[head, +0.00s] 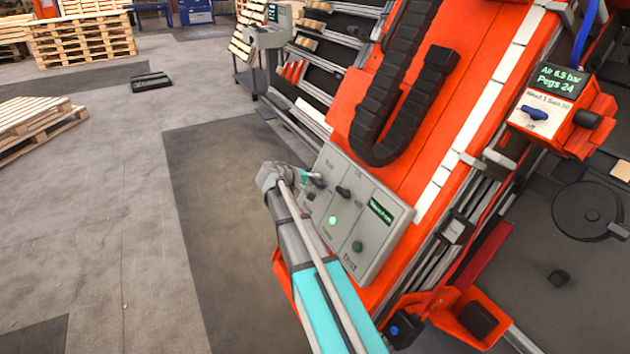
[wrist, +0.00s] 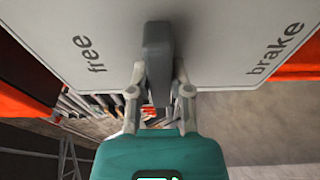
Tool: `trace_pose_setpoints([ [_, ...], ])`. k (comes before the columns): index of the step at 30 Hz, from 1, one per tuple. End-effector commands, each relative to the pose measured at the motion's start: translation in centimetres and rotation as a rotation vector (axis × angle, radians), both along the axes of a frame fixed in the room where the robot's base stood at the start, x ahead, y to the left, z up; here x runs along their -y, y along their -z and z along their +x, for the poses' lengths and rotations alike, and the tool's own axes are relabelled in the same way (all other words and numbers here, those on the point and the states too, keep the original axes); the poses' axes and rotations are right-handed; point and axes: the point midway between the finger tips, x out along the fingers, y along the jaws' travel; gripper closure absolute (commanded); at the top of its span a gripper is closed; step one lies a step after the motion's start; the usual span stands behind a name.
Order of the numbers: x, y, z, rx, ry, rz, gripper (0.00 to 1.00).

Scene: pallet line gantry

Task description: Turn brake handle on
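The brake handle (wrist: 157,50) is a dark grey lever on a light grey panel (wrist: 215,60), which also shows in the head view (head: 378,265). In the wrist view the lever stands between the printed word "free" on the left and "brake" on the right. My gripper (wrist: 159,82) has one finger on each side of the lever, close against it, and looks shut on it. In the head view my gripper (head: 312,181) is at the panel's upper left end and mostly hides the lever.
The panel also bears a dark knob (head: 343,192), a lit green lamp (head: 333,221), a green button (head: 357,246) and a small display (head: 380,210). An orange gantry with a black cable chain (head: 385,110) rises behind it. Open floor (head: 110,230) lies left.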

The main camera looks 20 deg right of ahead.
Motion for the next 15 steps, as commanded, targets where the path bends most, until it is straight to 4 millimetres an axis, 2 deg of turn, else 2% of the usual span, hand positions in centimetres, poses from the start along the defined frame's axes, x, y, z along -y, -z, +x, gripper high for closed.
trace_pose_setpoints([
  [1, -0.09, 0.04, -0.03, -0.001, -0.001, 0.002, 0.67],
  [5, -0.07, 0.04, -0.02, 0.000, 0.000, 0.002, 0.43],
  [6, -0.07, 0.03, -0.01, 0.000, 0.000, 0.001, 0.40],
  [15, -0.06, 0.02, 0.00, 0.001, 0.000, 0.001, 0.40],
])
